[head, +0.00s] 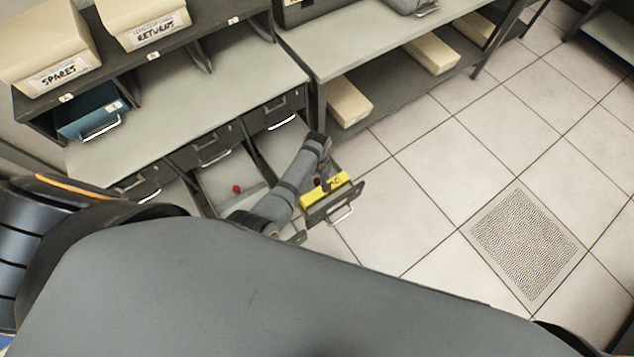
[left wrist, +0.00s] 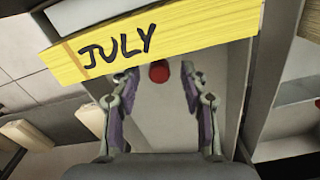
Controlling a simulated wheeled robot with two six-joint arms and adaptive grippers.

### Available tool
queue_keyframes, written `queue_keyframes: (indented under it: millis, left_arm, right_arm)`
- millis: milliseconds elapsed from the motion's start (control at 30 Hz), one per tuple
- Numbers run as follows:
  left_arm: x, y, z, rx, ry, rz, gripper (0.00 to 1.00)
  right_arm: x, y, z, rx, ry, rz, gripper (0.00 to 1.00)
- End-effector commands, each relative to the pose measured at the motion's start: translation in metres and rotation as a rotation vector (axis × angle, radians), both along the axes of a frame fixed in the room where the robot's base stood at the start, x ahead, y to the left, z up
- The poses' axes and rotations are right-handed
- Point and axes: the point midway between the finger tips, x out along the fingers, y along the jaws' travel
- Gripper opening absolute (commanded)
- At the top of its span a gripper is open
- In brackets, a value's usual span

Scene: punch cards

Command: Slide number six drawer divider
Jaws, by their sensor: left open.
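An open drawer (head: 346,203) on the right of the bank holds a yellow block of cards (head: 338,186), marked JULY in the left wrist view (left wrist: 160,38). I cannot read a number on this drawer. A small red knob (head: 317,182), perhaps part of the divider, shows behind the cards. My left gripper (head: 325,181) reaches down into this drawer. In the left wrist view its two fingers (left wrist: 159,82) are spread, with the red knob (left wrist: 158,71) between their tips. I cannot tell whether they touch it. The divider plate itself is not clearly visible. My right gripper is out of view.
Another open drawer (head: 208,181) to the left has a red knob (head: 236,188). Closed drawers (head: 275,111) sit under the grey counter (head: 190,92). Boxes marked SPARES (head: 48,45) and RETURNS (head: 145,20) stand above.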

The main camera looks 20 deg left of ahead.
Motion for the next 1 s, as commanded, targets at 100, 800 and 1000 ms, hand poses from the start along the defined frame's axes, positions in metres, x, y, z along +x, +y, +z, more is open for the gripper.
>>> queue_keyframes:
  millis: [100, 800, 1000]
  left_arm:
    - [0.0, 0.0, 0.001, -0.001, -0.001, 0.0, 0.45]
    - [0.0, 0.0, 0.0, 0.0, 0.0, 0.0, 0.0]
    - [0.014, 0.018, -0.002, 0.005, -0.003, 0.0, 0.0]
  right_arm:
    - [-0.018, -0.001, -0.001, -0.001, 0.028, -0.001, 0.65]
    - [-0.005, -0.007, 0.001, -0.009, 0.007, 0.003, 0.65]
    - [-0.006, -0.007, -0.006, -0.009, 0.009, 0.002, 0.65]
